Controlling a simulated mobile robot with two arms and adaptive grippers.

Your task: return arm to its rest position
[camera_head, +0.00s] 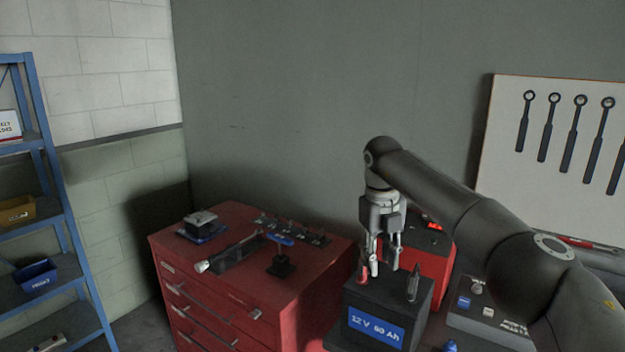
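A dark clamp (413,284) stands on the battery's right, apart from the fingers. My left gripper is not in view.
A red tool cabinet (220,300) with tools on top stands left of the battery. A red and black box (430,262) is behind the gripper. A grey panel (485,322) lies right, under my arm. Wrenches hang on a board (560,185). A blue shelf (60,200) stands far left.

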